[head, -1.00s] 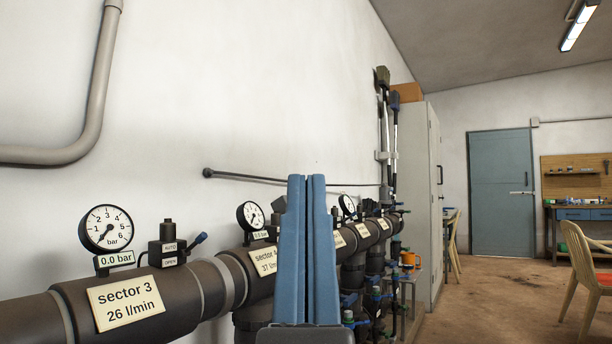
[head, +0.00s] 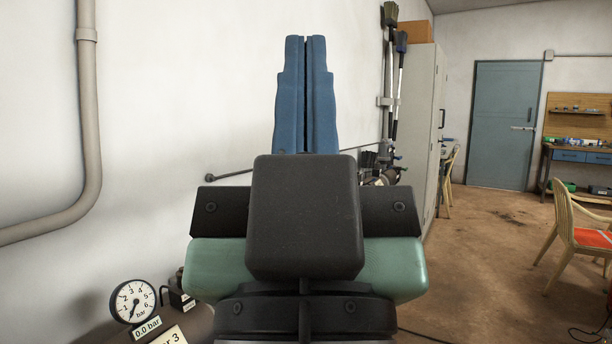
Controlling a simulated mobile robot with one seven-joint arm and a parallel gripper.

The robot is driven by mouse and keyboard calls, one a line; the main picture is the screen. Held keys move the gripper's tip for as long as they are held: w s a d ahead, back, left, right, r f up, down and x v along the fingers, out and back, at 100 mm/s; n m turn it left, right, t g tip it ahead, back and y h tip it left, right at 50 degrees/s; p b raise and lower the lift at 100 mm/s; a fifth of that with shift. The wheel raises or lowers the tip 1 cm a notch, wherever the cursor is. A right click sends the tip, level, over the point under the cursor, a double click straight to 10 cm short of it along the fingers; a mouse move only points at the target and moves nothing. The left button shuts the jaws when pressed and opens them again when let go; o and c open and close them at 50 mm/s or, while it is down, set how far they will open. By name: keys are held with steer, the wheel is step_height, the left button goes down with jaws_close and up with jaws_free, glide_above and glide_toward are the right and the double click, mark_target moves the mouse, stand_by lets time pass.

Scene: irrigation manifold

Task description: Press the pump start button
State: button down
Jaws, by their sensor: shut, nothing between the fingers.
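My gripper (head: 305,42) stands in the middle of the head view, its two blue fingers together and pointing up, with nothing between them. Its dark and green body fills the lower middle of the picture. I do not see a pump start button in this view. A pressure gauge (head: 133,301) reading 0.0 bar on its label (head: 147,328) sits at the lower left, apart from my gripper. Part of the manifold pipe (head: 198,325) shows beside it with a partly cut-off sector 3 label (head: 168,338). Most of the manifold is hidden behind my gripper or below the picture.
A grey wall pipe (head: 88,120) bends along the left wall. A grey cabinet (head: 419,110) stands right of my gripper, with brooms beside it. A blue door (head: 504,125), a workbench (head: 577,158) and a chair (head: 575,235) are farther right. Brown floor (head: 480,270) lies open between.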

step_height(320, 180, up, 14)
steer(key=p, duration=1.1)
steer(key=shift+r+p, duration=0.25)
steer(key=shift+p, duration=0.15)
steer(key=shift+w, duration=0.1)
